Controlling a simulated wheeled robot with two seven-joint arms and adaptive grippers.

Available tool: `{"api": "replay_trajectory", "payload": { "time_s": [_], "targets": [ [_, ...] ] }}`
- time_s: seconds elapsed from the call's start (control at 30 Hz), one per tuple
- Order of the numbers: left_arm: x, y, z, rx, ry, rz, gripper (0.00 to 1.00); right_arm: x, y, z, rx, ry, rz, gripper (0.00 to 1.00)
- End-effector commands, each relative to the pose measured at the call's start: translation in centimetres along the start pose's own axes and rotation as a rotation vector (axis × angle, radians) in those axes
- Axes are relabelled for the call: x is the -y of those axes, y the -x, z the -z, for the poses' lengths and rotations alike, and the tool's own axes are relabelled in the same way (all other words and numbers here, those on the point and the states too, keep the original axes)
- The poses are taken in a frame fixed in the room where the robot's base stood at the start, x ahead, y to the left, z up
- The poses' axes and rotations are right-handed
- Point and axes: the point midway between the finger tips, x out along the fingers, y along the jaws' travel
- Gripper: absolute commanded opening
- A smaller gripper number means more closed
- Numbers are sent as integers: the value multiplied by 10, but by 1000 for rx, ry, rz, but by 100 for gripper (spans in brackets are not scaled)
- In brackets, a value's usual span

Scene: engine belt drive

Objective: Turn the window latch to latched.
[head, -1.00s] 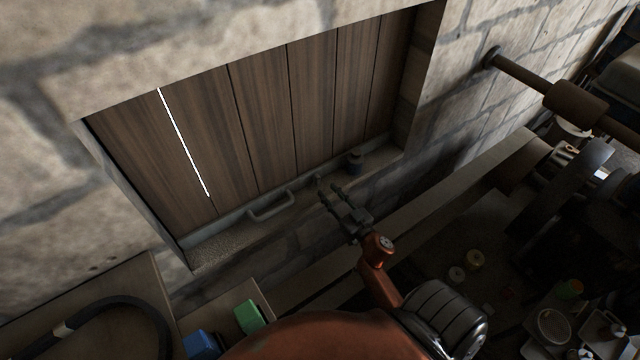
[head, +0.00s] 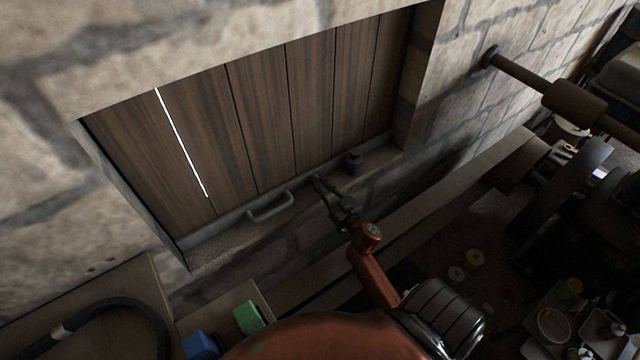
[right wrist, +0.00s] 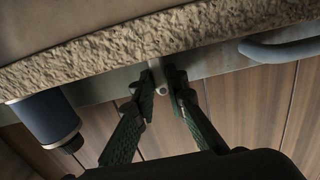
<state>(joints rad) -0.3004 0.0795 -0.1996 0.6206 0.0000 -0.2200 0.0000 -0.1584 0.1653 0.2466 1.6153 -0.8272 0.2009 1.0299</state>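The window latch (right wrist: 157,70) is a small grey metal piece on the pale bottom rail of the plank-covered window (head: 250,125). It lies between my right fingertips in the right wrist view. In the head view my right gripper (head: 322,188) reaches the lower rail, right of the grey handle, and mostly hides the latch. The latch's exact angle is hard to tell. My left gripper is not in view.
The grey bar handle (head: 270,205) is left of the gripper. Green (head: 248,316) and blue (head: 200,345) blocks are below left. A pipe (head: 520,75) crosses the upper right.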

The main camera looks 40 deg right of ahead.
Motion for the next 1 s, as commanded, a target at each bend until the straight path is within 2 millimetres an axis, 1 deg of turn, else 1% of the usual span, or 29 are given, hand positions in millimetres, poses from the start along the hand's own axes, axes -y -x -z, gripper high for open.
{"api": "replay_trajectory", "payload": {
  "time_s": [0.03,0.13,0.17,0.57,0.77,1.0],
  "targets": [
    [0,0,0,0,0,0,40,0,0,0,0,0,0,8],
    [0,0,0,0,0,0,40,0,0,0,0,0,0,1],
    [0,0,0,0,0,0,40,0,0,0,0,0,0,0],
    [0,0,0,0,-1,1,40,0,0,0,0,20,0,0],
    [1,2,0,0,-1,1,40,1,0,0,0,105,0,0],
    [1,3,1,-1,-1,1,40,2,0,0,0,298,0,0]
  ]
}}
